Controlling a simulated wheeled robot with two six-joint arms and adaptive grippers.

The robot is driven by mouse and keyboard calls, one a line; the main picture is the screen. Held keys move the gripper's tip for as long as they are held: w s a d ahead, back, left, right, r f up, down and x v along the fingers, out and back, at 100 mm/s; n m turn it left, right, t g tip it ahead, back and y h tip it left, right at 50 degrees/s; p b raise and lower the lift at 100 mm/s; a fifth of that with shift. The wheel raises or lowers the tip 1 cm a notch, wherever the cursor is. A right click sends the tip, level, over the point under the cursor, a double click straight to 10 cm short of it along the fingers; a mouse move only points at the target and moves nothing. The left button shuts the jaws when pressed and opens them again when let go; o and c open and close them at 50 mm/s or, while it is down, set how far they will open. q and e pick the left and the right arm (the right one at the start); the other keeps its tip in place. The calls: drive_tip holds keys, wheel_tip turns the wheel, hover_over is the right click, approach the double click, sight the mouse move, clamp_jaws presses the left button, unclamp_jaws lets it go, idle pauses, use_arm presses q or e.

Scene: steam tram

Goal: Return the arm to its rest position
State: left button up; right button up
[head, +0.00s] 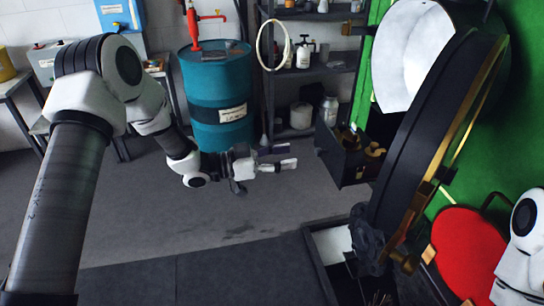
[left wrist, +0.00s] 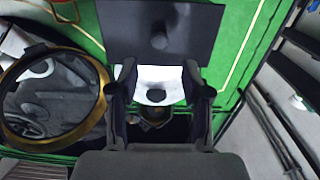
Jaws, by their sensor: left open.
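My left arm comes in from the left, and its left gripper (head: 287,157) is held out over the floor in the middle of the head view. The gripper is open, with nothing visible between its fingers. In the left wrist view the two dark fingers (left wrist: 160,84) stand wide apart, with a white part and a dark panel with a knob (left wrist: 158,40) behind them. In the head view the fingertips point at a black open box (head: 342,167) on the tram and look apart from it. My right gripper is out of view; only a white arm link shows at the right.
The green tram (head: 519,120) fills the right side. Its round black door (head: 425,135) with a brass rim stands open. A red round piece (head: 468,253) is low at the right. A blue drum (head: 215,90) and a shelf rack (head: 313,65) stand behind. Floor below the gripper is clear.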

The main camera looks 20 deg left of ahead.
use_arm(q)
drive_tip(key=v, duration=0.4)
drive_tip(key=s+d+f+n+g+y+b, duration=0.15)
drive_tip(key=s+f, duration=0.25)
drive_tip(key=f, duration=0.6)
drive_tip(key=s+d+f+n+g+y+b, duration=0.1)
drive_tip(key=s+d+f+n+y+b, duration=0.2)
drive_tip(key=f, duration=0.6)
drive_tip(key=s+d+f+n+g+y+b, duration=0.1)
drive_tip(key=s+d+f+n, duration=0.3)
drive_tip(key=f, duration=0.6)
drive_tip(key=s+a+f+g+y, duration=0.1)
drive_tip(key=s+a+f+y, duration=0.1)
drive_tip(key=s+f+y, duration=0.3)
drive_tip(key=s+a+f+g, duration=0.2)
drive_tip(key=s+a+f, duration=0.1)
drive_tip(key=s, duration=0.4)
drive_tip(key=s+a+n+g+y, duration=0.3)
drive_tip(key=s+a, duration=0.3)
drive_tip(key=s, duration=0.4)
drive_tip(key=shift+s+a+f+y+b, duration=0.2)
drive_tip(key=shift+a+f+y+b, duration=0.25)
drive_tip(key=shift+y, duration=0.3)
